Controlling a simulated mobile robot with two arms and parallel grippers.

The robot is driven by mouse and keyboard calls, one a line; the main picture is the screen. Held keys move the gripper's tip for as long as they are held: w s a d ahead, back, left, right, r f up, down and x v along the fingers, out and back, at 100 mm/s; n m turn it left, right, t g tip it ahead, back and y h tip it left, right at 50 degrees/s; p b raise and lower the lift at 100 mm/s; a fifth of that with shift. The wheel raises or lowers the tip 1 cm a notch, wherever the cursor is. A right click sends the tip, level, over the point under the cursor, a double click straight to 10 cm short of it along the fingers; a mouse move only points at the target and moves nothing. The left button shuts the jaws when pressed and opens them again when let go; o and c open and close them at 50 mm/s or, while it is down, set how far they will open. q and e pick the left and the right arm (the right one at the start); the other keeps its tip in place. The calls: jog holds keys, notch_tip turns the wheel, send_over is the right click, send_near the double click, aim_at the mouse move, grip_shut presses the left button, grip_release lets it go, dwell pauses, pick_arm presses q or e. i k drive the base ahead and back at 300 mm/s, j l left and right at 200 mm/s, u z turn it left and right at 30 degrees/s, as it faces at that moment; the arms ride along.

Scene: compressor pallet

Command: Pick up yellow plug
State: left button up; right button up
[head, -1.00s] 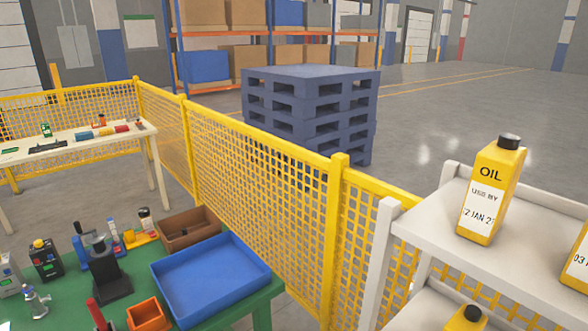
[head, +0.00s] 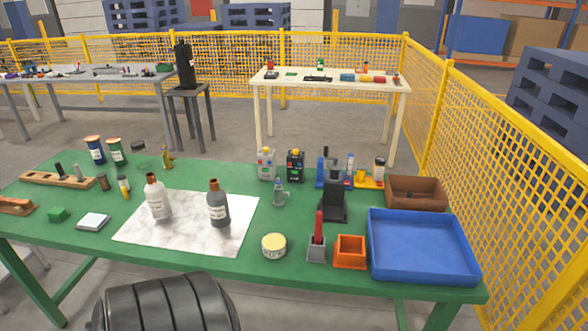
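I cannot make out a piece that is clearly the yellow plug. Small yellow things stand on the green table (head: 320,276): a brass-yellow fitting (head: 168,158) at the back left, a small bottle with a yellow lower part (head: 124,188) at the left, and a round tin with a pale yellow lid (head: 274,246) near the front edge. A yellow holder (head: 369,180) stands at the back right. Neither of my grippers is in view.
A blue tray (head: 420,273), an orange box (head: 350,251) and a brown bin (head: 416,193) fill the table's right end. Two bottles stand on a white marbled sheet (head: 188,236). A black ribbed cylinder (head: 165,304) is in front. Yellow mesh fence (head: 470,150) runs behind and right.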

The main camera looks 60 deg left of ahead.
aim_at(124, 189)
jog(key=u, duration=1.25)
jog(key=i+j+u, duration=0.1)
jog(key=j+u, duration=0.25)
jog(key=i+j+u, duration=0.2)
jog(key=j+u, duration=0.15)
jog(key=i+j+u, duration=0.2)
jog(key=j+u, duration=0.15)
jog(key=i+j+u, duration=0.2)
jog(key=u, duration=0.15)
jog(key=i+j, duration=0.2)
jog(key=j, duration=0.1)
